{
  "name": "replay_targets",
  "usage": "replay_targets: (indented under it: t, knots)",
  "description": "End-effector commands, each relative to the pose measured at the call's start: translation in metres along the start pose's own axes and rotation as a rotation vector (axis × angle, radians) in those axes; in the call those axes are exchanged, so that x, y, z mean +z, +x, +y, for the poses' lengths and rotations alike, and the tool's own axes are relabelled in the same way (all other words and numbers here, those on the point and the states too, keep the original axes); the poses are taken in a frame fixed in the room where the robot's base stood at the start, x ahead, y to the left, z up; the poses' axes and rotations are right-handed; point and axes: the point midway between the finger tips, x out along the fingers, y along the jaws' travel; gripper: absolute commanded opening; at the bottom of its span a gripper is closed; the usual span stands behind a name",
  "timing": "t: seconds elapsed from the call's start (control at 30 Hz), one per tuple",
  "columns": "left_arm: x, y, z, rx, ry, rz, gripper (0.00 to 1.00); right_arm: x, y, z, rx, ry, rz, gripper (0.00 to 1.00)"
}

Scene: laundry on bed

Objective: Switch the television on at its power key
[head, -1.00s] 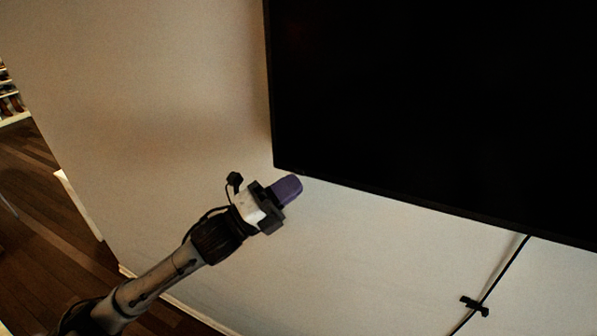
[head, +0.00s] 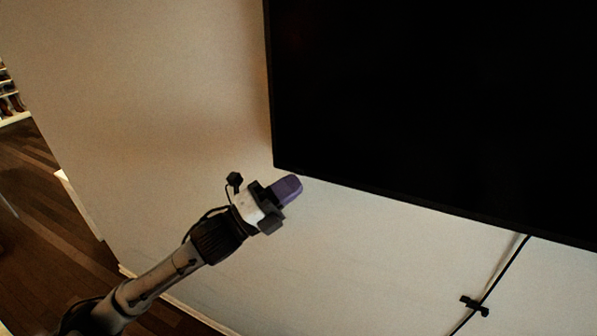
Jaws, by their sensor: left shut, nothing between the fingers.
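The television (head: 430,100) is a large black panel on the wall, and its screen is dark. Its lower left corner and bottom edge show; the top and right side are out of view. I cannot make out a power key. My left gripper (head: 289,187) is shut and empty, with purple fingers. Its tips are just below the television's bottom edge, close to the lower left corner. I cannot tell whether they touch it. My right gripper is not in view.
A black cable (head: 503,272) hangs from under the television, with a small black clip (head: 474,306) on it. The pale wall (head: 150,120) is bare around the television. Wooden floor (head: 40,210) and a shelf (head: 10,98) show at the far left.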

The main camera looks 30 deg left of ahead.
Motion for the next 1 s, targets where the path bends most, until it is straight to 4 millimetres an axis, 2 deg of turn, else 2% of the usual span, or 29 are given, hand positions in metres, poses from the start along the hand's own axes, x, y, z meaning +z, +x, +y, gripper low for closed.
replay_targets:
  t: [1.0]
  knots:
    - [0.0043, 0.0060, 0.0044, 0.000, 0.000, 0.000, 0.00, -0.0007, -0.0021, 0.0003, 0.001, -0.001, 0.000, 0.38]
